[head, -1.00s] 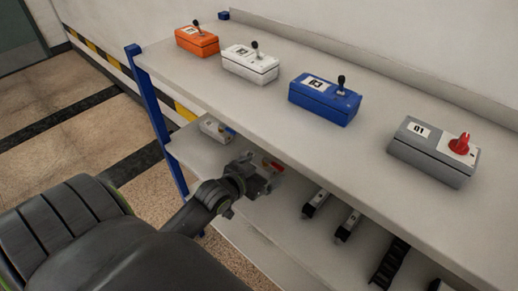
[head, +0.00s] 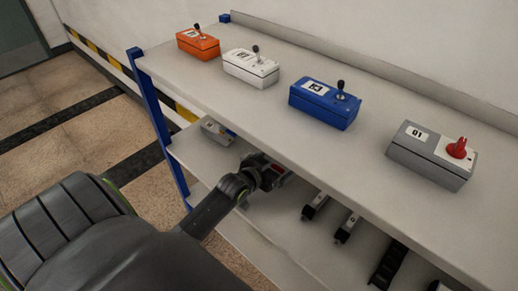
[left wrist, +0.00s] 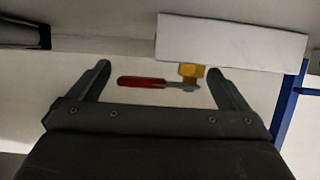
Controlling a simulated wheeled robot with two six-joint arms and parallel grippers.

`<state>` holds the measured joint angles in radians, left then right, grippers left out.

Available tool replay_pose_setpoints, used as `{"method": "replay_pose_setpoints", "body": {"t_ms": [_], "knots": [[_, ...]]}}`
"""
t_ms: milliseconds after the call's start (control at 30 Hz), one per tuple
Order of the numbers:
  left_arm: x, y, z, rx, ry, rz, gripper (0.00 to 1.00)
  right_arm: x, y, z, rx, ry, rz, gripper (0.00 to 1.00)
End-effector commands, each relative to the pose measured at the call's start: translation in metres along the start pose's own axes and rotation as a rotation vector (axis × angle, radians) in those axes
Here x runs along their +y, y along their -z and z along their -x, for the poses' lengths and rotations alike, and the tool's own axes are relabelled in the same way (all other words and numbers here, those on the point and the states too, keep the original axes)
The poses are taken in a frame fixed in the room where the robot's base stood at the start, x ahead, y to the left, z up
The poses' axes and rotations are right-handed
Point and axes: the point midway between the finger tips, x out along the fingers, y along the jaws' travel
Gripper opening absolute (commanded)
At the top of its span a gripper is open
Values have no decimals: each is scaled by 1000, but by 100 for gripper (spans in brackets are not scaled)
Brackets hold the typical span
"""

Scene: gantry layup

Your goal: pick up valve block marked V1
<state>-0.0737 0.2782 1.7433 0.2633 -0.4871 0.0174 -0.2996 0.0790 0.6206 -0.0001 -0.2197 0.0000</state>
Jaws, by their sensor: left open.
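On the lower shelf, a pale valve block (left wrist: 232,38) with a brass stem (left wrist: 190,72) and a red lever (left wrist: 142,82) shows in the left wrist view. No mark on it can be read there. My left gripper (left wrist: 155,75) is open. The lever appears between its fingers, and the block lies beyond the fingertips, towards the right one. In the head view my left gripper (head: 277,180) hides most of this block. My right gripper is not in view.
The upper shelf (head: 210,90) overhangs the lower one. It carries orange (head: 198,44), white (head: 250,68), blue (head: 325,103) and grey (head: 432,156) control boxes. A blue post (head: 156,120) stands at the left end. Dark parts (head: 347,228) lie right of my gripper.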

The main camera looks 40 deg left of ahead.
Motion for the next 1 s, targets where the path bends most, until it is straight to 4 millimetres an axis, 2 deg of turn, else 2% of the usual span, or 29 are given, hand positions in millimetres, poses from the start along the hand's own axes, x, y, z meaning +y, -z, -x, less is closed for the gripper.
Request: {"method": "replay_pose_setpoints", "body": {"t_ms": [100,533,800,1000], "knots": [[0,0,0,0,0,0,96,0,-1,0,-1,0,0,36],[0,0,0,0,0,0,40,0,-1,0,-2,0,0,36],[0,4,2,4,0,-3,40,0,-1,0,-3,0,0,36],[0,30,12,7,-1,-4,39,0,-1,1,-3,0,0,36]]}}
